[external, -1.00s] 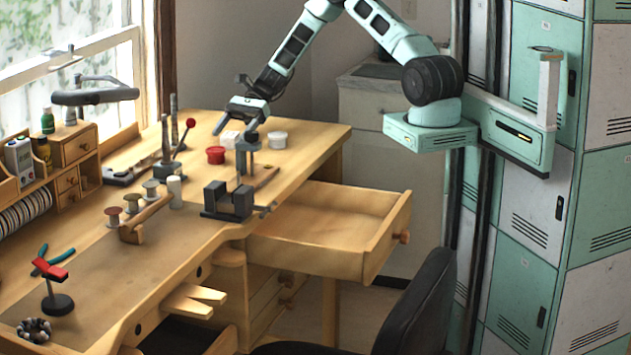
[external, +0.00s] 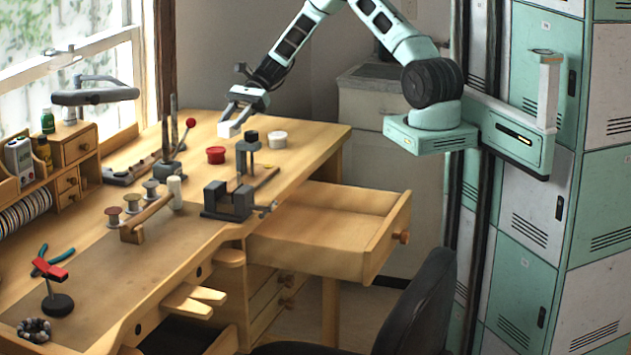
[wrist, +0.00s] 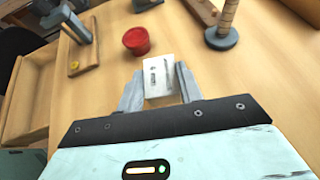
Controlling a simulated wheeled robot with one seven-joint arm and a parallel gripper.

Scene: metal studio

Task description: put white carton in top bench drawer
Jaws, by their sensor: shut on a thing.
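The white carton (external: 228,129) is small and box-shaped, and it also shows in the wrist view (wrist: 158,76) with dark print on its face. My gripper (external: 233,117) is shut on the carton, one finger on each side, and holds it above the back of the bench. The top bench drawer (external: 385,245) is pulled open on the bench's right side, to the right of and lower than my gripper. Its visible inside is empty. In the wrist view part of the drawer (wrist: 38,95) shows at the left.
A red tub (external: 216,155) and a white tub (external: 277,140) stand near the carton. A dark upright tool (external: 248,155) and a vise (external: 228,202) stand between my gripper and the drawer. A black chair (external: 418,305) is in front of the drawer.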

